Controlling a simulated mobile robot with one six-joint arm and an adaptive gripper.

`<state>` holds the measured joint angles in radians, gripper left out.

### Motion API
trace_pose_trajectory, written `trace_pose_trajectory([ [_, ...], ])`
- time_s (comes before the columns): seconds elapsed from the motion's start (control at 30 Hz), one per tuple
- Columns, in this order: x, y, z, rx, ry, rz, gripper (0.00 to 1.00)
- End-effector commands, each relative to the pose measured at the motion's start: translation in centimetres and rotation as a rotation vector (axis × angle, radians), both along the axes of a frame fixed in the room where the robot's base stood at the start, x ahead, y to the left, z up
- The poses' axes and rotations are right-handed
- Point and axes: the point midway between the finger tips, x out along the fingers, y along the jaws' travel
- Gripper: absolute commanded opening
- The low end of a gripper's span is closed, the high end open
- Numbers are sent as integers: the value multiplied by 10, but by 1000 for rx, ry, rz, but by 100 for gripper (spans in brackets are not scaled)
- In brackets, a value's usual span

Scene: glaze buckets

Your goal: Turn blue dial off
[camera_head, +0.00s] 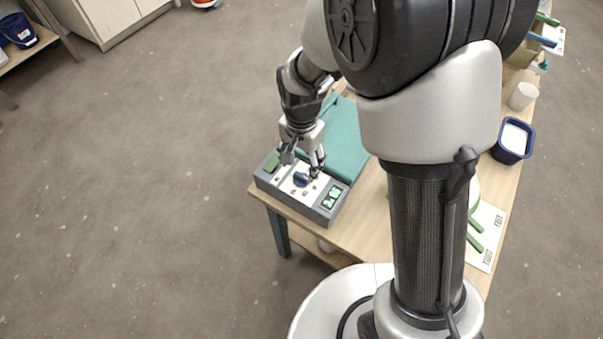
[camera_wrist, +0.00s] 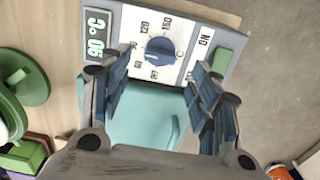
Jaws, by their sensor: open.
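The blue dial (camera_wrist: 160,50) sits on the white face of a grey control box (camera_wrist: 238,22), ringed by printed numbers such as 120. In the head view the dial (camera_head: 301,180) is small, on the box (camera_head: 268,180) at the table's near left corner. My gripper (camera_head: 303,163) is over the box, pointing down at the dial. In the wrist view my gripper (camera_wrist: 160,66) is open, one finger on each side of the dial. I cannot tell whether the fingers touch it. The dial's pointer setting is not clearly readable.
The box has a lit green display (camera_wrist: 98,36) and a green button (camera_wrist: 223,62) near an ON label. A teal panel (camera_head: 345,140) lies behind it. A blue tub (camera_head: 513,140) and white cup (camera_head: 522,96) stand at the right of the wooden table (camera_head: 350,232).

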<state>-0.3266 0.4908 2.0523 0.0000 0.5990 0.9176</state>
Motion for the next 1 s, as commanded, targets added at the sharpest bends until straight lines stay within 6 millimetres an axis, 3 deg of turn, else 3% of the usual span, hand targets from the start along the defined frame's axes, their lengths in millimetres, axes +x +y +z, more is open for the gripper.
trace_pose_trajectory([
  [0.1,-1,0,-26,-1,3,0,57],
  [0.3,0,0,-49,0,1,0,57],
  [0.7,0,0,-55,0,-1,0,57],
  [1.0,0,0,-55,0,0,0,37],
])
